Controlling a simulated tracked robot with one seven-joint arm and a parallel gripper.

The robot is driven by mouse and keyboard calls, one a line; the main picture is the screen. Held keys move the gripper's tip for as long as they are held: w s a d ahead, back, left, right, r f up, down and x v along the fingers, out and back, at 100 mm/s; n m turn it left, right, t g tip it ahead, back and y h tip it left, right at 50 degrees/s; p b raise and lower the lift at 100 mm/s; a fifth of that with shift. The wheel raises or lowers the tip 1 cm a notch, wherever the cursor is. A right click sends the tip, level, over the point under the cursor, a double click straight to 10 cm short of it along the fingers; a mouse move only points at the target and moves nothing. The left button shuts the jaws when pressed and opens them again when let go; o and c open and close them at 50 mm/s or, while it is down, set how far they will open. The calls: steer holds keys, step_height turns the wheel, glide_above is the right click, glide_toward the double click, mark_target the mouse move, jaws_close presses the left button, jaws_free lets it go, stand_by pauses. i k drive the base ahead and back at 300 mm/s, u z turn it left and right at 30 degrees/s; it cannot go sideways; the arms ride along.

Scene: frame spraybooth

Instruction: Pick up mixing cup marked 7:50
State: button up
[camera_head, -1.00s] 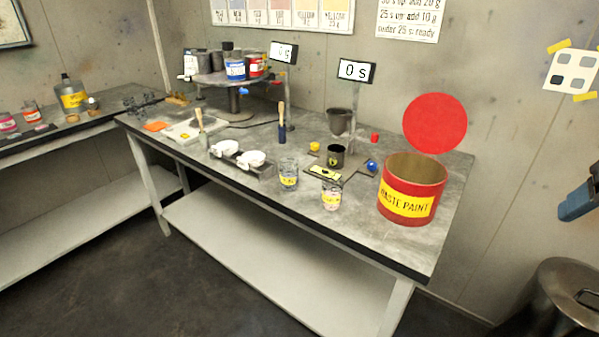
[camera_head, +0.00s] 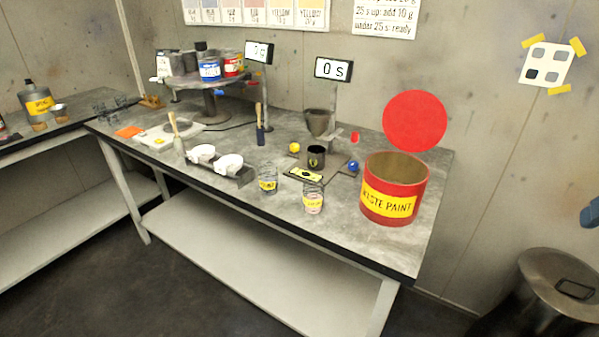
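Two clear cups with yellow labels stand near the front edge of the bench (camera_head: 370,245). The left cup (camera_head: 268,181) looks greyish, and the right cup (camera_head: 313,199) has a pale pinkish content. Their label writing is too small to read, so I cannot tell which is marked 7:50. A dark cup (camera_head: 316,157) with a yellow mark stands behind them, below a grey funnel-shaped cup (camera_head: 318,122) on a stand. My gripper is not recognisable in view; only a blue piece shows at the right edge.
A red waste paint bucket (camera_head: 394,190) stands right of the cups. White cups in a holder (camera_head: 229,165) and brushes (camera_head: 177,135) stand left. A round stand (camera_head: 207,80) carries paint cans. A metal bin (camera_head: 548,290) is on the floor at right.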

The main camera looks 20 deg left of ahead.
mark_target(269, 179)
steer(key=z, duration=1)
steer(key=k, duration=2.15)
steer(key=u, duration=1.85)
steer(key=i, duration=1)
steer(key=u, duration=0.1)
